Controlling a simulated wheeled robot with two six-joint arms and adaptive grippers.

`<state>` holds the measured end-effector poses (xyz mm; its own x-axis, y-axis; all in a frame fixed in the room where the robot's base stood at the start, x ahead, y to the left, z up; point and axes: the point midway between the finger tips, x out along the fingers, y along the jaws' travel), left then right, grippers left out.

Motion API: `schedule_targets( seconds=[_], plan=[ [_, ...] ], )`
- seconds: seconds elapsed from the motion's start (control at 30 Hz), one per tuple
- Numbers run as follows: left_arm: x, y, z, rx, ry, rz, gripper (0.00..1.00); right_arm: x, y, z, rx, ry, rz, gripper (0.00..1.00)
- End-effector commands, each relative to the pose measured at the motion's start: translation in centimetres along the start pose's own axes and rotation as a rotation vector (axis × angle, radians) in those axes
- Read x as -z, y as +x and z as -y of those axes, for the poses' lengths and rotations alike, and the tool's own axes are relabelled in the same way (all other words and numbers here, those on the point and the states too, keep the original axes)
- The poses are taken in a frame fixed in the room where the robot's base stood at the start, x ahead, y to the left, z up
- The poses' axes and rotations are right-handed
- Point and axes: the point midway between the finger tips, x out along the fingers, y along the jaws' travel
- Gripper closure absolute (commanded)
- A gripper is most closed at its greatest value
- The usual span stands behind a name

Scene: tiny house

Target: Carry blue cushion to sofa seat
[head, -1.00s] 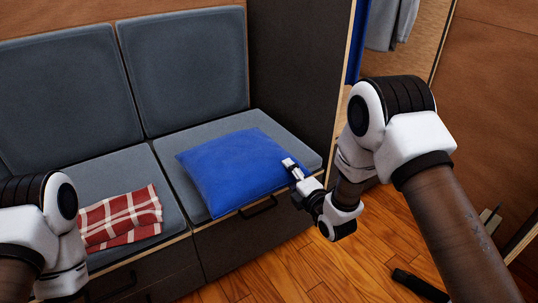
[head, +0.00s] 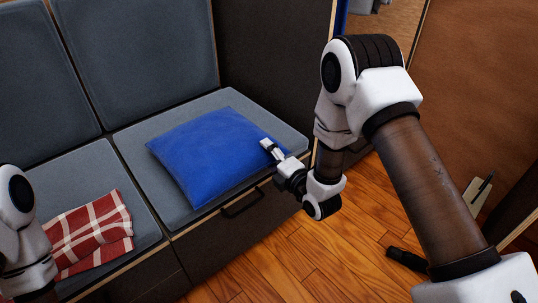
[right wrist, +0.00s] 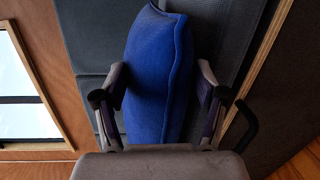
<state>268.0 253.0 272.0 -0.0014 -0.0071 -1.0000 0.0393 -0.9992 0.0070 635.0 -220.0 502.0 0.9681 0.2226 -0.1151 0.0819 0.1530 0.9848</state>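The blue cushion (head: 205,155) lies flat over the right part of the sofa seat (head: 130,135). I cannot tell whether it rests fully on the seat or hangs slightly above it. My right gripper (head: 269,147) is at the cushion's right edge. In the head view, one finger is hidden under the cushion. My left gripper is out of view; only part of that arm shows.
A folded red and white checked cloth (head: 95,230) lies on the left seat pad. Grey back cushions (head: 135,45) stand behind. A dark panel (head: 275,60) closes the sofa's right end. Wooden floor (head: 300,250) is open in front, with a small black object (head: 408,259) on it.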

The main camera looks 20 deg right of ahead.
Motion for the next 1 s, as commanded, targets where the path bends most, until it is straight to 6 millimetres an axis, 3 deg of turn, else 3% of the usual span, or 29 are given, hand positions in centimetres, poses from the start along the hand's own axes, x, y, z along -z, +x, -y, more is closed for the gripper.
schedule_targets(
  seconds=[0.37,0.47,0.8,1.0],
  plan=[
    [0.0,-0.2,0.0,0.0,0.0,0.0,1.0,0.0,0.0,-0.3,-0.002,0.0,0.0,0.1],
    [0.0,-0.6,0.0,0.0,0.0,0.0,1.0,-0.1,-0.9,-0.4,0.0,0.002,0.001,0.1],
    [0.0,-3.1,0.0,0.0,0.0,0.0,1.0,-0.2,-9.1,-0.5,0.004,0.005,0.003,0.1],
    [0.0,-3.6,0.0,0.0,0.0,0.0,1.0,-0.1,-11.8,-0.3,0.0,0.002,0.001,0.1]
  ],
)
